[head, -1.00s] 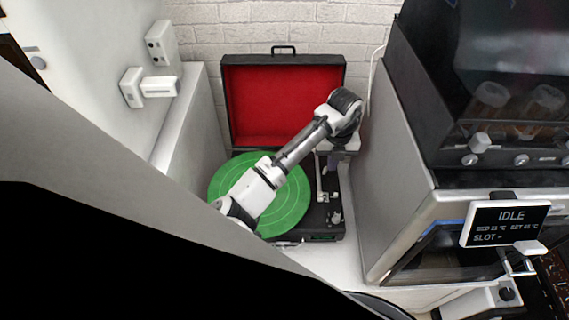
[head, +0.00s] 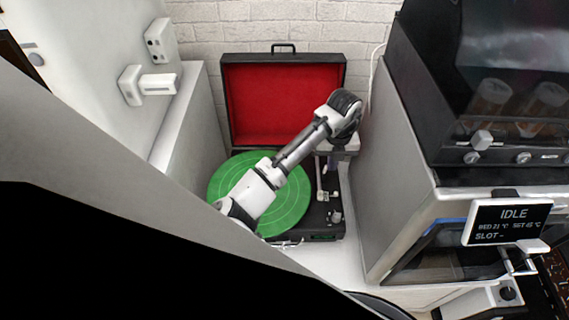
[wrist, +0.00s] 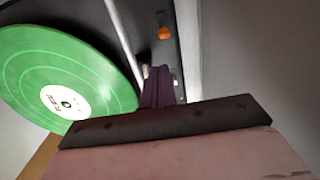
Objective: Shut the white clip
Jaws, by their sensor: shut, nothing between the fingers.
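A black turntable (head: 331,205) with a green record (head: 225,175) stands in an open case. The record also shows in the wrist view (wrist: 30,65). A pale tonearm (head: 322,185) runs along the right side of the deck. My gripper (wrist: 160,80) points down at the tonearm side of the deck, right of the record. Its fingers are shut and look empty. A small pale part (wrist: 146,70) shows beside the fingertips. I cannot tell whether it is the white clip or whether the fingers touch it. The hand partly hides that area in the head view.
The raised red-lined lid (head: 285,105) stands behind the deck. A grey cabinet wall (head: 380,170) is close on the right, with a printer-like machine and IDLE display (head: 508,222) beyond. A grey partition (head: 192,125) closes the left. White counter (head: 325,262) is bare in front.

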